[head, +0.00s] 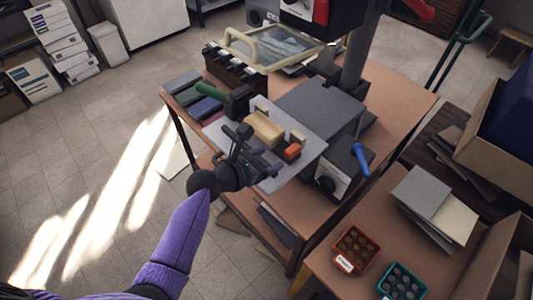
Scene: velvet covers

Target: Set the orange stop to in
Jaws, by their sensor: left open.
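The orange stop (292,151) is a small orange block on the light grey plate (309,153) at the front of the machine on the workbench. A tan block (264,130) sits just left of it, with small cream posts close by. My left gripper (262,158) is over the front of the plate, just left of the orange stop. It is open, and its dark fingers hide part of the plate. I cannot tell whether a finger touches the stop. My right gripper is not in the picture.
A blue handle (361,158) sticks up from a box with a dark knob right of the plate. A green handle (211,90) lies left. A cream-framed tray (270,47) stands behind. Red (356,248) and teal (401,282) bins are on the lower right table.

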